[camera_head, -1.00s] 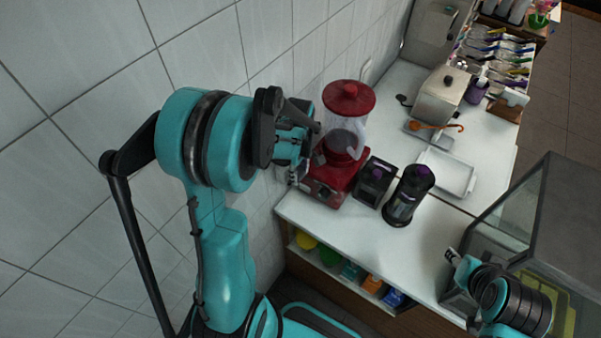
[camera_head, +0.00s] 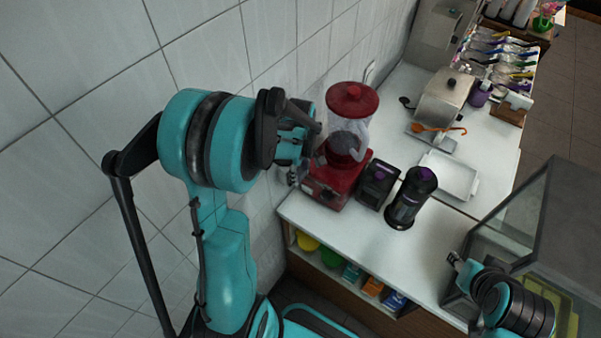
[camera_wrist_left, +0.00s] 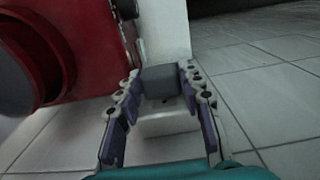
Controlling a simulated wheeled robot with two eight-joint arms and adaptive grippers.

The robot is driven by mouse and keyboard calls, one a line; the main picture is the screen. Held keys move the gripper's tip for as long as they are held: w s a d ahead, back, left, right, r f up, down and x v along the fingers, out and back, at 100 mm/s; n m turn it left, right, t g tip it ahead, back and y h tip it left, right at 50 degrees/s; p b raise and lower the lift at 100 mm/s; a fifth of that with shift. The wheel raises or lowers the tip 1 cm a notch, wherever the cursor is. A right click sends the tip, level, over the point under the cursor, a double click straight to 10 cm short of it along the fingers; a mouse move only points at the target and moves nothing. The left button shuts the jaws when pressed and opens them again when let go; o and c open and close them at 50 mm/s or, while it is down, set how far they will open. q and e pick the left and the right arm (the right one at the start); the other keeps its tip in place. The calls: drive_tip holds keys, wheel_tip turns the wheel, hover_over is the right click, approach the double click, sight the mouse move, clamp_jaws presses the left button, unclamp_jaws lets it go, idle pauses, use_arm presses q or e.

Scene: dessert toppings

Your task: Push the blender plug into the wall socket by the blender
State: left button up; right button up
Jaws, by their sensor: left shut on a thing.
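My left gripper (camera_head: 297,160) is beside the red blender (camera_head: 338,175), close to the tiled wall, in the head view. In the left wrist view its fingertips are closed on a grey block, which looks like the blender plug (camera_wrist_left: 160,80). The blender (camera_wrist_left: 90,50) stands just left of the fingers there. A pale rectangular plate (camera_wrist_left: 166,123), possibly the wall socket, shows between the fingers; I cannot tell whether the plug touches it. The arm hides this spot in the head view. My right gripper (camera_head: 454,263) is at the lower right, its opening unclear.
A black box (camera_head: 377,183) and a dark cylinder (camera_head: 409,199) stand right of the blender on the white counter (camera_head: 350,232). A white tray (camera_head: 450,176) and metal container (camera_head: 443,97) lie farther back. A glass case (camera_head: 545,210) stands at the right.

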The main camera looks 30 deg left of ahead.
use_arm(q)
drive_tip(key=shift+a, duration=0.15)
drive_tip(key=o, duration=1.3)
wheel_tip(320, 180, up, 12)
drive_tip(key=s+d+f+m+t+b, duration=0.7)
drive_tip(key=s+d+f+m+b, duration=0.4)
drive_tip(key=m+b, duration=0.3)
drive_tip(key=d+f+m, duration=0.1)
drive_tip(key=m, duration=0.2)
drive_tip(key=shift+f, duration=0.15)
